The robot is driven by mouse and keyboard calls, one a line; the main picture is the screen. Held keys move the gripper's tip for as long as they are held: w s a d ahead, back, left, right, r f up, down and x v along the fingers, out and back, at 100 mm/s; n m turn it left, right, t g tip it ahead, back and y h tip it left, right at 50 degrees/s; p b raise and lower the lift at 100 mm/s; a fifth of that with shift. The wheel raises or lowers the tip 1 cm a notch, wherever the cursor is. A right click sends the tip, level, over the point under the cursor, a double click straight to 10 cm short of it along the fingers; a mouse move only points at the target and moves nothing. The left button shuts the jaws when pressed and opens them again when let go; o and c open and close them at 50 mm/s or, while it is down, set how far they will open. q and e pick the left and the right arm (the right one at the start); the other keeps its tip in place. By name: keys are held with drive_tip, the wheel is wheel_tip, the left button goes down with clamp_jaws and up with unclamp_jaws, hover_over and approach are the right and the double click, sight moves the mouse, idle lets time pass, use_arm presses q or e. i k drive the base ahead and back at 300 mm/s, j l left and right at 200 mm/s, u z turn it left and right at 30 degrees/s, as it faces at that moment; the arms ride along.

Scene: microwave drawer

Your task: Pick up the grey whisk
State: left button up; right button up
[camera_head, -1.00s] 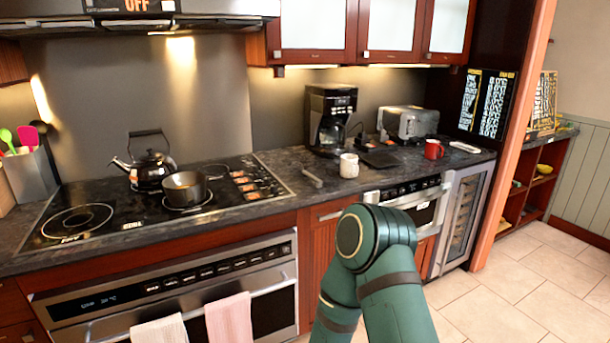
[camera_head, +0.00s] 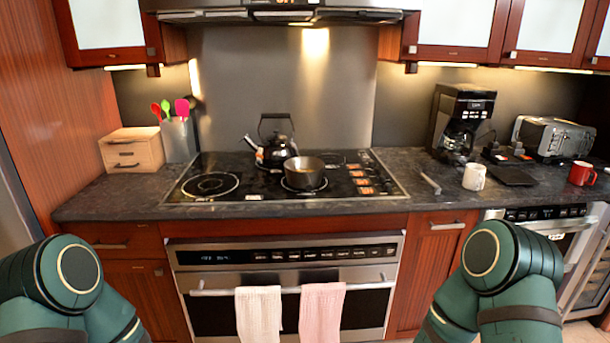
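A small grey elongated object (camera_head: 431,183) lies on the dark countertop to the right of the cooktop, beside the white mug. It may be the grey whisk, but it is too small to tell. Utensils with red, green and pink heads (camera_head: 168,108) stand in a grey holder (camera_head: 179,140) left of the cooktop; no grey whisk can be made out among them. Both my green arms show at the lower left and lower right, in front of the counter. Neither gripper is in view.
A black kettle (camera_head: 277,150) and a pot (camera_head: 304,172) stand on the cooktop. A white mug (camera_head: 474,177), coffee maker (camera_head: 462,122), toaster (camera_head: 552,138) and red mug (camera_head: 582,173) are at the right. A wooden box (camera_head: 131,150) is at the left. Towels hang on the oven handle (camera_head: 380,284).

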sight(437, 189)
drive_tip(key=i+l+u, duration=0.1)
drive_tip(key=i+l, duration=0.15)
drive_tip(key=i+l+u, duration=0.1)
drive_tip(key=l, duration=0.35)
drive_tip(key=i+l+u, duration=0.1)
drive_tip(key=i+l, duration=0.2)
drive_tip(key=i+l+u, duration=0.1)
drive_tip(key=l, duration=0.4)
drive_tip(key=i+l, duration=0.25)
drive_tip(key=l, duration=0.2)
drive_tip(key=j+u, duration=0.05)
